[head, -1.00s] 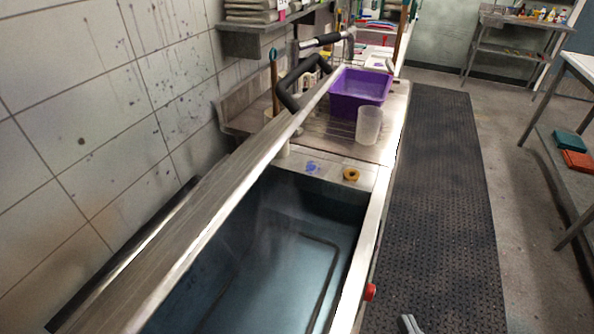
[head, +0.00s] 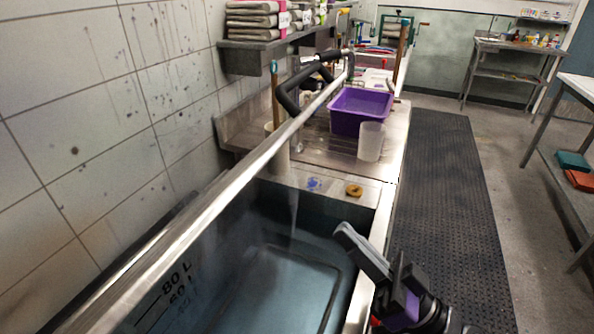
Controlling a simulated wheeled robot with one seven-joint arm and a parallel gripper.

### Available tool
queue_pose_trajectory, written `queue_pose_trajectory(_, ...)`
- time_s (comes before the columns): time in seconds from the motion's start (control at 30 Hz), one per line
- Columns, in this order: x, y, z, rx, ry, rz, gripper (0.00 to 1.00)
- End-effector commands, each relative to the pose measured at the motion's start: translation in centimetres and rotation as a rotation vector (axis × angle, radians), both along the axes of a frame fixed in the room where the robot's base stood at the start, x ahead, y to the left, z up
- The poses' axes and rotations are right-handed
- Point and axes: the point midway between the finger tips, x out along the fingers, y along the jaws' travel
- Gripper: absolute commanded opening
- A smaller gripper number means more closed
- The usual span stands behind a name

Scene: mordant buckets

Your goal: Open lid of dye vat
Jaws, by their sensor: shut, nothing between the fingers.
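The dye vat (head: 375,240) is a long steel basin with bluish liquid inside and volume marks on its inner left wall. Its lid (head: 185,195) is a long metal panel, raised and seen nearly edge-on along the left side, so the vat's mouth is uncovered. A black bar handle (head: 283,98) stands out at the lid's far end. My gripper (head: 346,231) is at the lower right, over the vat's right rim, with its fingers shut and empty. It is well apart from the lid and its handle. The near end of the vat is out of view.
A shelf (head: 265,44) with folded cloths juts from the tiled wall. The black floor mat (head: 450,190) at right is clear.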

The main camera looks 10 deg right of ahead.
Motion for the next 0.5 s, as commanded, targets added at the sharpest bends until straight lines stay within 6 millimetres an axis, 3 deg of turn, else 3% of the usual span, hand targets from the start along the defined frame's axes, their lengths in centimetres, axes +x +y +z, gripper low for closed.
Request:
queue_pose_trajectory(0.1,-1.7,-0.3,2.1,0.015,-0.156,0.021,0.00)
queue_pose_trajectory(0.2,-2.8,-0.4,2.9,0.013,-0.239,0.019,0.00)
queue_pose_trajectory(0.5,-2.6,0.7,4.9,0.011,-0.282,0.017,0.00)
